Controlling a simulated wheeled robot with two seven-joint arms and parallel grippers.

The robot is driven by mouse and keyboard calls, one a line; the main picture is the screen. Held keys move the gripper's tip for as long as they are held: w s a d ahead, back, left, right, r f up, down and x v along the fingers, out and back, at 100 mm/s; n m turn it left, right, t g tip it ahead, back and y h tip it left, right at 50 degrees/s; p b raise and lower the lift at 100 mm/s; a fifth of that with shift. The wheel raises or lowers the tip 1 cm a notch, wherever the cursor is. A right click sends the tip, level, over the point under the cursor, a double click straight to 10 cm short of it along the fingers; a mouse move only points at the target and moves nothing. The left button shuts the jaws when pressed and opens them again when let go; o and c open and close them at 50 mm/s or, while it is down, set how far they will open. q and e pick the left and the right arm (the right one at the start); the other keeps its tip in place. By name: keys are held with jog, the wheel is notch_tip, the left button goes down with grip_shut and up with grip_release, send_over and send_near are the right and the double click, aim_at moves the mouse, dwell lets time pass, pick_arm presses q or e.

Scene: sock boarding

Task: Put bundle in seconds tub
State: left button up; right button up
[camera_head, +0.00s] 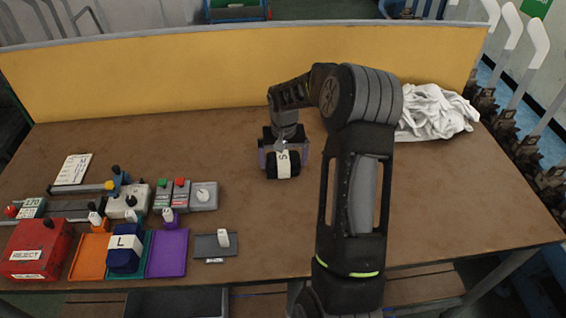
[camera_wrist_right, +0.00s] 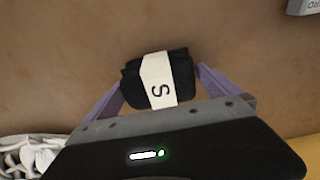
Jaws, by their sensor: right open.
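A black sock bundle (camera_head: 283,165) with a white band marked S lies on the brown table, near its middle. It also shows in the right wrist view (camera_wrist_right: 160,80). My right gripper (camera_head: 282,156) is over it, with its two purple fingers open on either side of the bundle. In the right wrist view the fingers (camera_wrist_right: 161,80) show narrow gaps beside the bundle. My left gripper is not in view. No tub with a readable "seconds" label shows; a dark tub (camera_head: 175,302) sits below the table's front edge, partly cut off.
A red REJECT box (camera_head: 38,248) stands at the front left. Beside it are orange (camera_head: 88,257), teal and purple (camera_head: 167,253) trays; a bundle marked L (camera_head: 125,252) is on the teal one. White cloth (camera_head: 435,112) lies at the back right. The table's right front is clear.

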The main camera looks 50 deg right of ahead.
aim_at(283, 161)
jog(key=r, duration=0.7)
jog(key=s+a+r+b, duration=0.1)
jog(key=r, duration=0.2)
jog(key=shift+r, duration=0.3)
